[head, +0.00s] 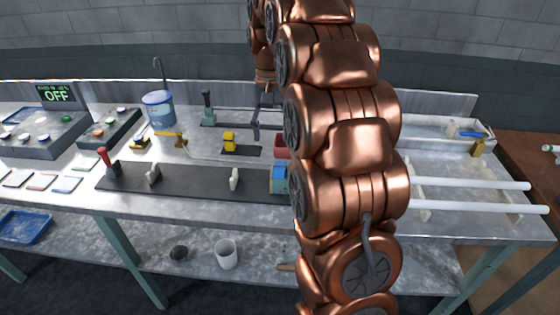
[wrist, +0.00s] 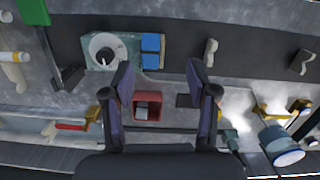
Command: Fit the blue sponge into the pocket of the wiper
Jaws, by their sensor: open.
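My gripper (wrist: 159,68) is open and empty in the wrist view, its two fingers wide apart above the bench. Just beyond the fingertips are two blue blocks (wrist: 151,43) side by side, set against a pale teal block (wrist: 125,47) with a round grey-and-white part; I cannot tell which blue piece is the loose sponge. In the head view a blue-topped teal block (head: 279,178) shows beside my arm, partly hidden. A red open box (wrist: 147,107) with something grey inside lies between the fingers in the wrist view. I cannot make out the wiper's pocket for certain.
A blue-and-white bucket (head: 159,108), a yellow block (head: 229,139) and a green-handled tool (head: 207,108) stand behind. White tubes (head: 470,184) lie on supports at right.

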